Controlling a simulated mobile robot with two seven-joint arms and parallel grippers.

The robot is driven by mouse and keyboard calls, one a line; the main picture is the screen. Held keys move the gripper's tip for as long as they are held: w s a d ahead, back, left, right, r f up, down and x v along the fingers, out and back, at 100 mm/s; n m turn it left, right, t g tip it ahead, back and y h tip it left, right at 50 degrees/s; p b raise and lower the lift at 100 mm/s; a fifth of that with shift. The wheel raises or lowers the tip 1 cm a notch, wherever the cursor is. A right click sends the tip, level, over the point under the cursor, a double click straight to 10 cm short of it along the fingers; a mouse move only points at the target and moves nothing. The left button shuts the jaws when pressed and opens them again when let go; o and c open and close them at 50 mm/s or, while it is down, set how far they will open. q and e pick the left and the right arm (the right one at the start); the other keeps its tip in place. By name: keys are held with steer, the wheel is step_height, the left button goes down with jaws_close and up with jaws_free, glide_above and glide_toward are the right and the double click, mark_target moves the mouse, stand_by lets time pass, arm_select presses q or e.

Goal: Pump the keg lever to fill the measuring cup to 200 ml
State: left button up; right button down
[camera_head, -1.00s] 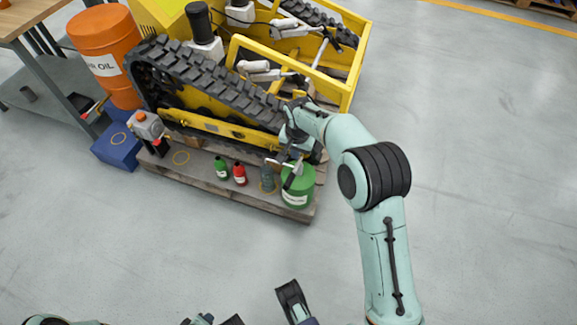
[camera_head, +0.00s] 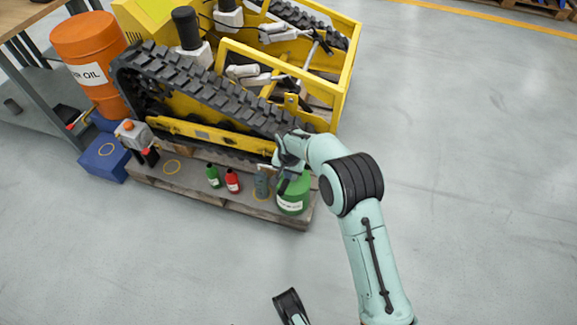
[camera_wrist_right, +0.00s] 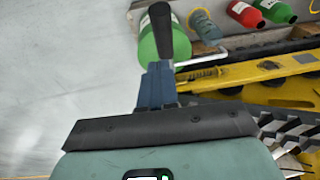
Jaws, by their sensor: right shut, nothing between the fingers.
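The green keg (camera_head: 292,197) stands at the right front corner of the pallet and also shows in the right wrist view (camera_wrist_right: 150,47). A grey-blue cup (camera_head: 261,184), seemingly the measuring cup, stands just left of it on a yellow ring; it also shows in the wrist view (camera_wrist_right: 204,26). A pale bent rod (camera_wrist_right: 205,59) runs beside the keg toward the cup; I cannot tell whether it is spout or lever. My right gripper (camera_head: 281,187) is shut and empty, its dark fingers (camera_wrist_right: 160,14) in front of the keg; contact is unclear. The cup's level is unreadable.
A green bottle (camera_head: 213,176) and a red bottle (camera_head: 232,182) stand left of the cup. The yellow tracked carrier (camera_head: 215,138) is close behind. A blue box (camera_head: 103,158) and orange drum (camera_head: 92,65) are at left. The floor in front and right is clear.

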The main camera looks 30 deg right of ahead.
mark_target(285, 185)
arm_select(q)
steer(key=shift+s+a+f+g, duration=0.15)
steer(key=shift+s+f+g, duration=0.15)
steer(key=shift+s+f, duration=0.45)
arm_select(e)
steer(key=shift+s+a+f, duration=0.1)
steer(key=shift+a+f, duration=0.25)
steer(key=shift+f, duration=0.3)
steer(key=shift+a+f, duration=0.3)
steer(key=shift+f, duration=0.3)
arm_select(q)
steer(key=shift+r, duration=0.2)
